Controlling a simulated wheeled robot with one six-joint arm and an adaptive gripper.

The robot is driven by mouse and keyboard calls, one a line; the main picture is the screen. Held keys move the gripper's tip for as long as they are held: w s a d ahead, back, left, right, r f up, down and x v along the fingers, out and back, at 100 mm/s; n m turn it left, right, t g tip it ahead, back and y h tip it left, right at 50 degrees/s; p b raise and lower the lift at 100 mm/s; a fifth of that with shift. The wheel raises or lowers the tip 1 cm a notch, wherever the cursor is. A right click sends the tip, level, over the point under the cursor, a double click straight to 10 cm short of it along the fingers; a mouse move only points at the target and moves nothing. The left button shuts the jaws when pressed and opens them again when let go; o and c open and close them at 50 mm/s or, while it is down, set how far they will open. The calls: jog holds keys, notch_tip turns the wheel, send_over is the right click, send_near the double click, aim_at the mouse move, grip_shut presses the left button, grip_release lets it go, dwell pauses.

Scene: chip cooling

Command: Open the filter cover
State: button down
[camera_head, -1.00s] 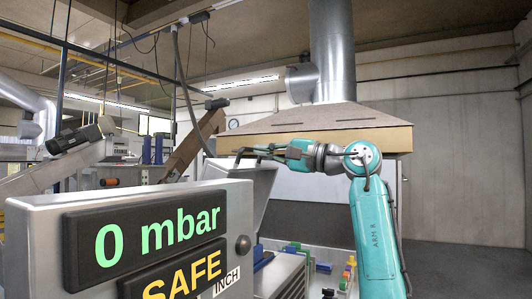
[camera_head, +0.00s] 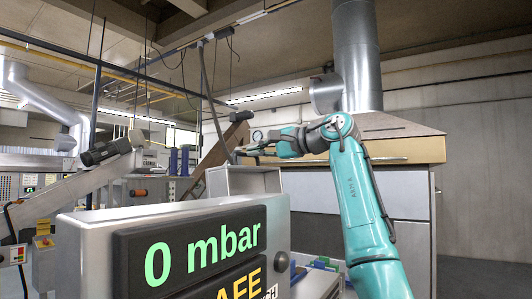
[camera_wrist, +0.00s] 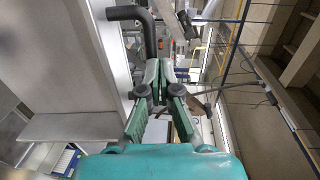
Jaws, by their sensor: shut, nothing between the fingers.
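A light grey metal panel (camera_head: 245,181), which looks like the filter cover, stands raised behind the display housing in the head view. Its lower part is hidden by that housing. In the wrist view a large grey panel (camera_wrist: 55,60) fills the left side, with a black bent handle (camera_wrist: 148,30) beside its upper edge. My gripper (camera_head: 248,151) is above the panel's top edge in the head view. In the wrist view my gripper's green fingers (camera_wrist: 158,70) are shut and empty, with their tips close to the lower end of the handle. I cannot tell whether they touch it.
A display housing (camera_head: 75,240) reading "0 mbar" stands in the foreground. A wide extraction hood (camera_head: 400,150) with a round duct (camera_head: 357,60) is behind my arm. A slanted brown conveyor (camera_head: 222,148) stands behind the panel. Open floor (camera_head: 480,275) lies at the right.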

jog(key=shift+w+a, duration=0.15)
jog(key=shift+a, duration=0.1)
dwell(0.3)
jog(key=s+d+r, duration=0.5)
jog(key=s+d, duration=0.2)
jog(key=d, duration=0.3)
jog(key=shift+s+d, duration=0.3)
jog(key=shift+d, duration=0.05)
jog(key=shift+d, duration=0.1)
